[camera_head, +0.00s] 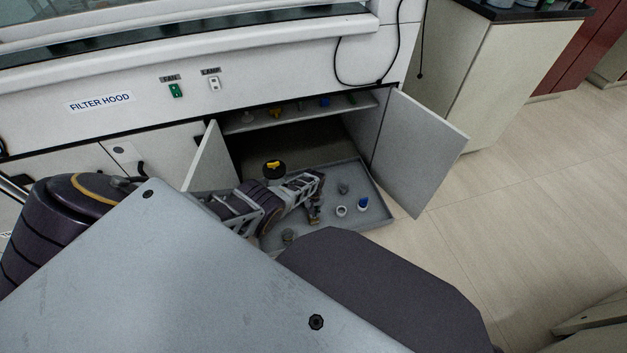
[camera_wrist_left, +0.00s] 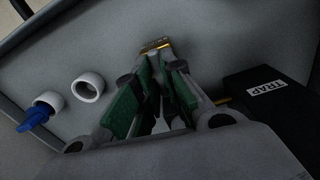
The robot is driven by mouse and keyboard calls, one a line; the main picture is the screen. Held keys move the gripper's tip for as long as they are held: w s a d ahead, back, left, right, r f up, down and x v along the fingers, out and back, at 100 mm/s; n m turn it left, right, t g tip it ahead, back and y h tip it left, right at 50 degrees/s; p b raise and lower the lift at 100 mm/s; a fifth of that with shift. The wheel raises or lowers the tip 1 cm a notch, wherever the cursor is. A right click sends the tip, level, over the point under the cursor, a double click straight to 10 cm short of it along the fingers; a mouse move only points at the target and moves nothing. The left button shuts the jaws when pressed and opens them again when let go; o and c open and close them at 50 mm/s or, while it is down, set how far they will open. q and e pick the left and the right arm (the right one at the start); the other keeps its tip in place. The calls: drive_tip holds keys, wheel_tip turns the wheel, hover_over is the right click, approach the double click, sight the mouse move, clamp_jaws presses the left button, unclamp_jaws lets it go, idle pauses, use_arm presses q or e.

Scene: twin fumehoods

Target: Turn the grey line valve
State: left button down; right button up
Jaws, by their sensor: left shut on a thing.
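My left gripper (camera_head: 314,214) reaches down to the grey tray (camera_head: 382,205) in front of the open cabinet. In the left wrist view its green-sided fingers (camera_wrist_left: 157,62) come together on a small fitting with a brass-coloured edge (camera_wrist_left: 155,45). The fingers hide most of it, and I cannot tell whether it is the grey line valve. A small grey piece (camera_head: 343,187) stands on the tray beyond the gripper, and another grey piece (camera_head: 289,236) lies nearer to me. My right gripper is not in view.
A white ring (camera_head: 341,210) and a blue-handled piece (camera_head: 363,203) stand right of the gripper. A black box labelled TRAP (camera_wrist_left: 267,97) is close on its other side. Open doors (camera_head: 425,150) flank the tray.

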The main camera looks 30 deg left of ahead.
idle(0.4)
use_arm(q)
drive_tip(key=c, duration=1.5)
unclamp_jaws()
drive_tip(key=shift+r, duration=0.35)
drive_tip(key=shift+r, duration=5.65)
